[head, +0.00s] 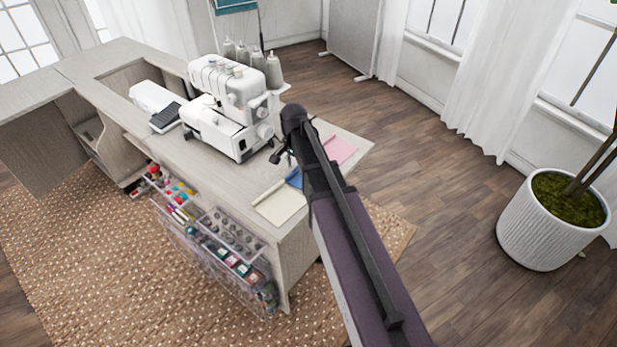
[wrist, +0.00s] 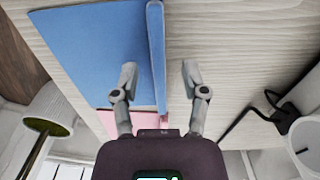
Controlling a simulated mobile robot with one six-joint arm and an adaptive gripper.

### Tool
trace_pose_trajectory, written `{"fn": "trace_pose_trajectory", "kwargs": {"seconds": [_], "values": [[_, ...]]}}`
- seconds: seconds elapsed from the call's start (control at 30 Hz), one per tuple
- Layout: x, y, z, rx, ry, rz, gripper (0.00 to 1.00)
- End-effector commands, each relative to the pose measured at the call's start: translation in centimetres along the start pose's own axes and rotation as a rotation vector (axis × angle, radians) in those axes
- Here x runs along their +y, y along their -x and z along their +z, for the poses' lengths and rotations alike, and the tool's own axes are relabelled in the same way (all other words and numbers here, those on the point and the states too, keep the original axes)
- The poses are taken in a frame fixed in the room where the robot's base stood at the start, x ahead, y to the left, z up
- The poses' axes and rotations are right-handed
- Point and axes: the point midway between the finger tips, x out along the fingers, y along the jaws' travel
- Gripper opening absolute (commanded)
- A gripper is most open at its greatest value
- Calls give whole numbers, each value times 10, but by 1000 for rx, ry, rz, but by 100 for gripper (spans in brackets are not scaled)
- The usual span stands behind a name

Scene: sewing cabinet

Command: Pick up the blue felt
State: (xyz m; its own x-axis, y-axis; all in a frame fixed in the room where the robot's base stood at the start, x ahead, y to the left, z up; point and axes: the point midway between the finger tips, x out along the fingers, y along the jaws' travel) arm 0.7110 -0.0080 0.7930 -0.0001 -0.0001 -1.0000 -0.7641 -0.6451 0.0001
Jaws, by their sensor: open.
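The blue felt (wrist: 100,45) fills the upper left of the wrist view, lying flat on the pale wooden tabletop with a raised, rolled or folded edge (wrist: 156,50) along its right side. In the head view only a small part of the blue felt (head: 294,178) shows, the rest hidden behind my arm. My gripper (wrist: 157,75) is open, its two fingers apart and nothing held between them. The rolled edge lies between the fingers in the picture, nearer the left one. I cannot tell the height of the fingertips above it.
A pink felt (wrist: 128,120) lies beyond the blue one, and a cream felt (head: 280,205) lies on its near side. The white sewing machine (head: 228,105) stands left of my gripper. A black cable (wrist: 262,105) lies at right. Clear storage bins (head: 215,250) hang on the cabinet front.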

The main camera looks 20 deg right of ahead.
Motion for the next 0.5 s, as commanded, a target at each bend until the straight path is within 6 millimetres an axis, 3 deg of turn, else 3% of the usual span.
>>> {"fn": "trace_pose_trajectory", "kwargs": {"seconds": [0.13,0.5], "values": [[0,-9,0,0,0,0,57],[0,-9,0,0,0,0,57]]}}
